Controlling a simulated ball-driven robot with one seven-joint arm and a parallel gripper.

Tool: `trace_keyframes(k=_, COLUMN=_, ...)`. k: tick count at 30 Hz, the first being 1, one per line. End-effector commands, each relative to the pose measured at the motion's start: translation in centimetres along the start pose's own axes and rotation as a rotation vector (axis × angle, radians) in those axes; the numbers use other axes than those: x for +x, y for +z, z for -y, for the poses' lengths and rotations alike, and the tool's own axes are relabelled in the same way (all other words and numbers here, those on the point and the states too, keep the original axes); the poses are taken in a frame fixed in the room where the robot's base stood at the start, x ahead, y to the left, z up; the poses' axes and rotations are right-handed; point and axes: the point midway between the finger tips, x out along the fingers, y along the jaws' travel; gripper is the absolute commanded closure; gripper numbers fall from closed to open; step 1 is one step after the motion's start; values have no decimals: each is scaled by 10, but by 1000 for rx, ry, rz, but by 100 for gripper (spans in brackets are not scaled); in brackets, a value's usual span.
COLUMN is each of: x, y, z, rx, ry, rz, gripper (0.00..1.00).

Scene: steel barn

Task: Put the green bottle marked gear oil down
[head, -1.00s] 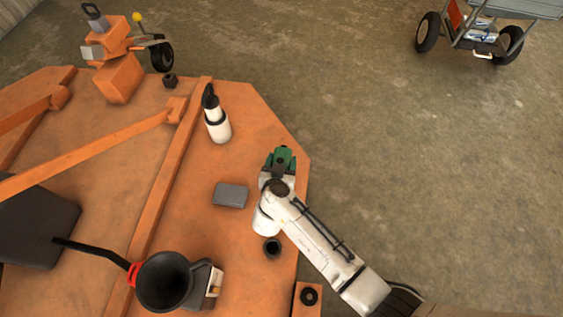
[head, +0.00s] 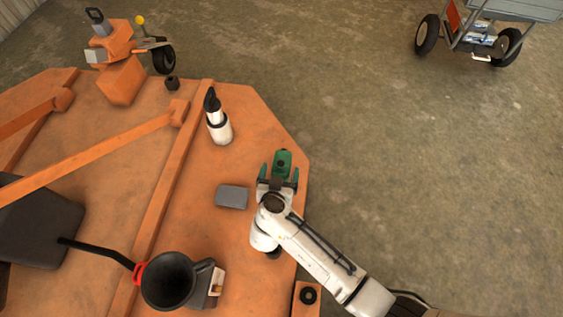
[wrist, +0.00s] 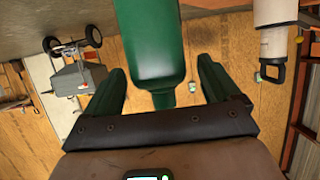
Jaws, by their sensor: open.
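The green bottle (head: 283,160) stands on the orange deck (head: 258,112), near its right edge. My gripper (head: 279,176) is open around the near side of the bottle, with one finger on each side and a gap to each. In the wrist view, which is upside down, the green bottle (wrist: 152,45) is upright, its neck pointing down in the picture. The open fingers of my gripper (wrist: 162,72) show left and right of it, apart from it. The bottle's marking cannot be read.
A white canister with a black top (head: 219,130) stands left of the bottle. A grey box (head: 232,196) lies left of my wrist. A black funnel with a red collar (head: 168,280) is at the front. Orange bars cross the deck. A cart (head: 470,40) stands on the floor behind.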

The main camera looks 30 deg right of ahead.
Motion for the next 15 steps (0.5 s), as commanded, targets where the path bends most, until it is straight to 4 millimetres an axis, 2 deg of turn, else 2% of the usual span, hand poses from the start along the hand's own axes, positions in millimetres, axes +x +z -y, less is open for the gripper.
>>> trace_keyframes(k=1, x=-15, y=-5, z=0, rx=-4, ry=-3, rz=1, gripper=11)
trace_keyframes(k=6, x=-48, y=-4, z=0, rx=-2, ry=-1, rz=1, gripper=11)
trace_keyframes(k=10, x=-67, y=-2, z=0, rx=-2, ry=-2, rz=0, gripper=11)
trace_keyframes(k=15, x=-79, y=-1, z=0, rx=0, ry=-1, rz=1, gripper=11)
